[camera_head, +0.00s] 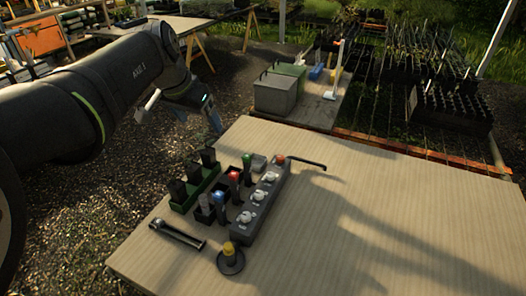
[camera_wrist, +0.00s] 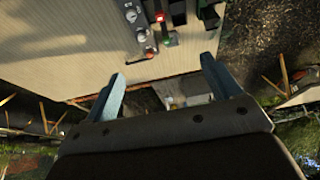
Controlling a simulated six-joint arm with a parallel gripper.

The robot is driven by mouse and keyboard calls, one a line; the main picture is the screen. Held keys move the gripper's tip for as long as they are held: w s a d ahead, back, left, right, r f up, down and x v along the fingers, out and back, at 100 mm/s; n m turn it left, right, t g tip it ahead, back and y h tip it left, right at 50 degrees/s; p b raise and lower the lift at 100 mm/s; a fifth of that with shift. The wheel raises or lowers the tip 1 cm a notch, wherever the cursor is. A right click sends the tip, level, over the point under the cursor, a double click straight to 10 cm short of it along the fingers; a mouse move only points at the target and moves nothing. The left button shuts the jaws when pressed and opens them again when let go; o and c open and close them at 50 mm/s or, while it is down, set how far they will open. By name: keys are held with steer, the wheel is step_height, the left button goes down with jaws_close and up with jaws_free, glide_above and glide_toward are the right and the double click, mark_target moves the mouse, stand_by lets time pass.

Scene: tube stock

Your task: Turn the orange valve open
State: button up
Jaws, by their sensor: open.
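A grey block (camera_head: 262,205) on the table carries several white knobs in a row. At its far end is a small orange-red fitting (camera_head: 280,159) with a dark lever (camera_head: 305,162) extending to the right. My gripper (camera_head: 212,120) is beyond the table's far left edge, apart from the block. In the wrist view its two blue fingers (camera_wrist: 162,68) are spread, with nothing between them.
Racks with dark, red, blue and green tops (camera_head: 205,180) stand left of the block. A black tool (camera_head: 177,234) and a yellow knob on a round base (camera_head: 229,258) lie nearer. The table's right side (camera_head: 400,230) is clear. Grey bins (camera_head: 275,95) stand beyond it.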

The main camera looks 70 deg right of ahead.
steer(key=f, duration=0.1)
steer(key=d+f+y, duration=0.1)
steer(key=f+m, duration=0.1)
steer(key=shift+d+f+t, duration=0.25)
steer(key=shift+f+t, duration=0.05)
steer(key=shift+f, duration=0.05)
steer(key=c, duration=0.6)
steer(key=m+t+h, duration=0.6)
steer(key=m+t, duration=0.8)
steer(key=m, duration=1)
glide_toward(283, 159)
steer(key=x, duration=1.1)
steer(key=shift+w+d+f, duration=0.1)
steer(key=shift+w+d, duration=0.1)
steer(key=shift+w, duration=0.15)
steer(key=c, duration=1)
